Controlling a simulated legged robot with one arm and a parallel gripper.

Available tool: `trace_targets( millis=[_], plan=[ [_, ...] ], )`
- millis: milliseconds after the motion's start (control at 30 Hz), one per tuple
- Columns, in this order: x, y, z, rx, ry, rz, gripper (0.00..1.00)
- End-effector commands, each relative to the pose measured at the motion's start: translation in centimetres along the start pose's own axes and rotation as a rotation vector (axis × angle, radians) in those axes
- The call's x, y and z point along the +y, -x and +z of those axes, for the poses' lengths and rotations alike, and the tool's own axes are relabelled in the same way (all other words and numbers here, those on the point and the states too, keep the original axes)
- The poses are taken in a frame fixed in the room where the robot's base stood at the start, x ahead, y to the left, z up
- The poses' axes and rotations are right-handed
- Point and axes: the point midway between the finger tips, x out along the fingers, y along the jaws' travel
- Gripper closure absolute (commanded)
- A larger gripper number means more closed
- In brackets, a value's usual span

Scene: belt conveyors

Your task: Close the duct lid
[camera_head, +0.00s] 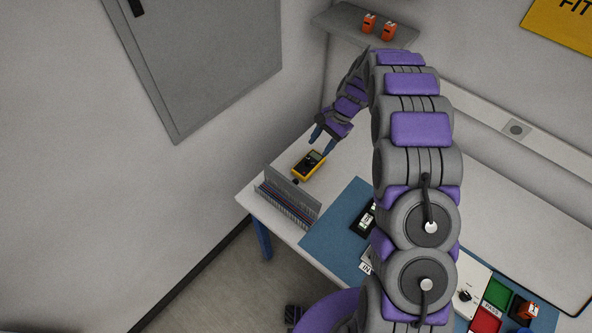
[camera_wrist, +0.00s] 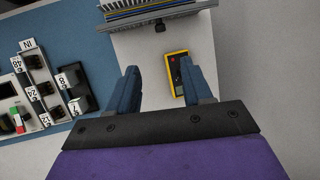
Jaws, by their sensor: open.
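The grey wiring duct (camera_head: 287,212) lies along the left end of the table, with coloured wires showing in it. Its lid (camera_head: 293,188) stands open as a raised grey panel on the side facing the yellow meter. In the wrist view the duct (camera_wrist: 150,8) is at the top edge, and the lid (camera_wrist: 165,20) shows as a grey strip with a small black knob (camera_wrist: 160,26). My gripper (camera_head: 322,140) is open and empty, above the table beyond the meter and apart from the lid. Its two blue fingers (camera_wrist: 160,74) point towards the duct.
A yellow meter (camera_head: 309,165) lies between my gripper and the duct; it also shows in the wrist view (camera_wrist: 177,72), near the right finger. A blue mat (camera_head: 335,238) with labelled modules (camera_wrist: 42,85) lies beside the duct. A wall cabinet (camera_head: 205,65) hangs at the left.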

Motion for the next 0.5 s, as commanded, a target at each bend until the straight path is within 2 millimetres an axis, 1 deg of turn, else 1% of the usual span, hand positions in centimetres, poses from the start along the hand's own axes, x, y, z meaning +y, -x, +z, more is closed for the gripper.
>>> trace_targets(
  millis=[67,167,267,400,500],
  plan=[
    [-0.2,-0.4,-0.2,-0.004,-0.008,-0.004,0.50],
    [-0.7,-1.4,0.0,-0.003,-0.010,-0.001,0.50],
    [-1.1,-3.0,0.2,0.001,-0.010,0.004,0.50],
    [-1.5,-6.1,0.7,0.002,-0.011,0.013,0.50],
    [-1.4,-8.0,0.6,0.002,-0.011,0.011,0.50]
  ],
)
